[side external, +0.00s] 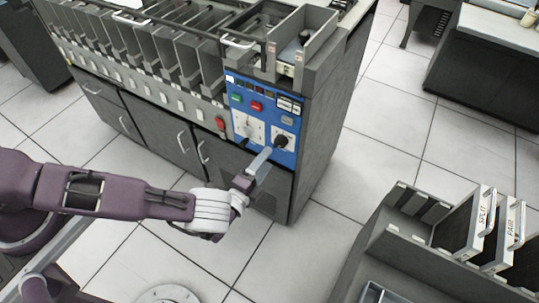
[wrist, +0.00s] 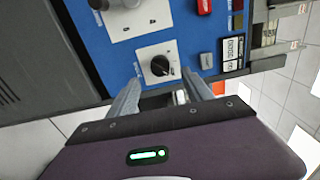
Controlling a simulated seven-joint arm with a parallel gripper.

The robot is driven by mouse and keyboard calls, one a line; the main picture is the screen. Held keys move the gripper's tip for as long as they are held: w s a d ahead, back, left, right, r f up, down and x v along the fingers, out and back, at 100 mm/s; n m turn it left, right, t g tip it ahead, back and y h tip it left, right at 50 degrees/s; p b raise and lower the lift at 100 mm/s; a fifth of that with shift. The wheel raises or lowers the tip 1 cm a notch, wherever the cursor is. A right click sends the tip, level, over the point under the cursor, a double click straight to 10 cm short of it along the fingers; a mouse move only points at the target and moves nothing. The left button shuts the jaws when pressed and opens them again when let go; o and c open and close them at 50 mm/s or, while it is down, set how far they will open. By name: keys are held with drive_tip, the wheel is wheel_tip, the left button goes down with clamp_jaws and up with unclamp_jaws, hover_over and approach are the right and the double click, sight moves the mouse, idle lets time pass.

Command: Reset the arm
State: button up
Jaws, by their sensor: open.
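My gripper (side external: 266,153) is in front of the blue control panel (side external: 237,88) on the card machine. Its two fingers are apart with nothing between them in the wrist view (wrist: 161,77). A black knob on a white dial plate (side external: 281,141) sits at the panel's lower right, just beyond the fingertips. In the wrist view the black knob (wrist: 160,66) lies between the lines of the two fingers. I cannot tell whether the fingertips touch the dial plate. My arm reaches in from the left.
The grey machine cabinet (side external: 318,140) has a row of card pockets (side external: 140,42) on top and handled doors (side external: 150,128). A rack (side external: 385,240) with panels marked "SPLIT" and "PAIR" stands at the lower right. Tiled floor (side external: 385,150) is open between the rack and cabinet.

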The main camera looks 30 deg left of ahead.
drive_tip(key=shift+w, duration=0.1)
drive_tip(key=w+a+r+n+g+y, duration=0.45)
drive_tip(key=a+r+n+g, duration=0.3)
drive_tip(key=n, duration=0.35)
drive_tip(key=s+d+r+n+g+h, duration=0.1)
drive_tip(key=s+r+n+g+h, duration=0.15)
drive_tip(key=r, duration=0.95)
drive_tip(key=s+r+n+g+h, duration=0.1)
drive_tip(key=s+r+n+h, duration=0.15)
drive_tip(key=r, duration=0.85)
drive_tip(key=s+a+r+n, duration=0.1)
drive_tip(key=s+a+r, duration=0.2)
drive_tip(key=s+r, duration=1.1)
drive_tip(key=s+a+n+g, duration=0.1)
drive_tip(key=s+a, duration=0.2)
drive_tip(key=s, duration=1.3)
drive_tip(key=shift+s+a+f, duration=0.15)
